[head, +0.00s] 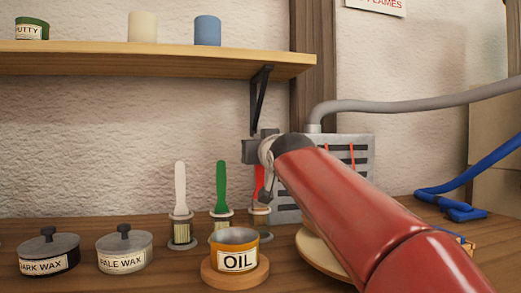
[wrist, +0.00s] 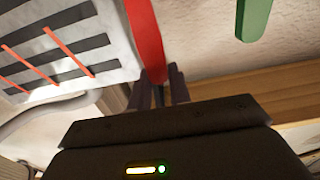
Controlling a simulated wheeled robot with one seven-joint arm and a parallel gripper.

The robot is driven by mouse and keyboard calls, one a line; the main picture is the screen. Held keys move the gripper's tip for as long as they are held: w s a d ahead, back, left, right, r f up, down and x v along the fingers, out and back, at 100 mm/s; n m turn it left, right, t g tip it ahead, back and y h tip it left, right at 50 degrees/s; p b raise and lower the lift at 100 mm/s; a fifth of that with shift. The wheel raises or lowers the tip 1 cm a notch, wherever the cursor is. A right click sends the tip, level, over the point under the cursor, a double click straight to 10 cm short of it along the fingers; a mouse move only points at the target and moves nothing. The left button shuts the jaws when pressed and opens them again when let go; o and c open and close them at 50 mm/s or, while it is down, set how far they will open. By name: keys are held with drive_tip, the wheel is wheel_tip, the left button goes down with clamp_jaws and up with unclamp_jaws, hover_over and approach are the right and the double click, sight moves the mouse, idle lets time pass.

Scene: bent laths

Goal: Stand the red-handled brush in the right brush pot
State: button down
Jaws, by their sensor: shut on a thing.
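The red-handled brush (head: 259,178) is partly hidden by my gripper and arm in the head view. Its red handle (wrist: 146,38) runs up between the two dark fingers of my gripper (wrist: 164,84) in the wrist view, and the gripper is shut on it. The brush looks roughly upright at the right brush pot (head: 260,218), the rightmost of three in a row. I cannot tell whether its lower end is inside that pot or just above or behind it.
A white-handled brush (head: 180,187) and a green-handled brush (head: 221,185) stand in the pots to the left. An orange oil tin (head: 236,260) is in front, near two wax tins. A grey slotted box (head: 352,160) stands behind my arm; a shelf (head: 150,62) hangs above.

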drive_tip(key=c, duration=1.2)
unclamp_jaws()
drive_tip(key=b+v, duration=0.2)
drive_tip(key=v, duration=0.5)
drive_tip(key=shift+s, duration=0.4)
drive_tip(key=shift+d, duration=0.15)
